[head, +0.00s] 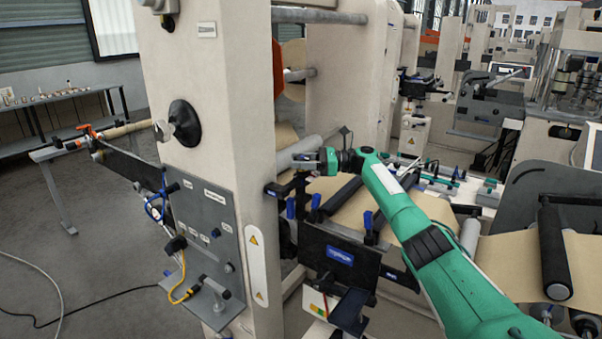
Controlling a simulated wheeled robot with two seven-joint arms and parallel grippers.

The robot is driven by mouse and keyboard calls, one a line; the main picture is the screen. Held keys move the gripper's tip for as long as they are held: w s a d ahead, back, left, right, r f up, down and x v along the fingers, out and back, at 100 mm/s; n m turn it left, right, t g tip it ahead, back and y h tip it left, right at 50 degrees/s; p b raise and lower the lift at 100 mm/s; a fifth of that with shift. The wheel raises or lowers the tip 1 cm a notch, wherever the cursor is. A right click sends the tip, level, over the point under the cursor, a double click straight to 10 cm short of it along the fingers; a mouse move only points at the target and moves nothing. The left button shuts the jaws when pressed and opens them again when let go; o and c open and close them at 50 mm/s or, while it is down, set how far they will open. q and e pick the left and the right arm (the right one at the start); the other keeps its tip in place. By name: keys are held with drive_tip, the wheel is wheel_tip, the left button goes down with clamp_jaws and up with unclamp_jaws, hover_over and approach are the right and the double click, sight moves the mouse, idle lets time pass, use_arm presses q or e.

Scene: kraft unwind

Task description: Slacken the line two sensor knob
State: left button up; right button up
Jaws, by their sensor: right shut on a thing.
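My right arm, green, reaches in from the lower right over the kraft paper web. My right gripper (302,160) is at its end, beside the cream machine column and just above a black sensor bracket (287,188). Its jaws are shut on a small knob at the bracket, which they hide almost wholly. I cannot read any line number there. Other knobs with blue handles (291,208) stand lower, above the black panel. My left gripper is not in view.
The cream column (225,110) stands close left of the gripper, with a grey valve panel (205,235) on its side. Dark rollers (342,194) and the brown paper web (408,212) lie below my arm. A black panel with a blue label (340,256) is in front.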

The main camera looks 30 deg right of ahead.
drive_tip(key=shift+f+n+g+y+b, duration=0.3)
drive_tip(key=shift+f+n+g+b, duration=0.2)
drive_tip(key=shift+g+b, duration=0.35)
drive_tip(key=shift+r, duration=0.1)
drive_tip(key=o, duration=0.9)
drive_tip(key=shift+t, duration=0.25)
drive_tip(key=shift+r, duration=0.25)
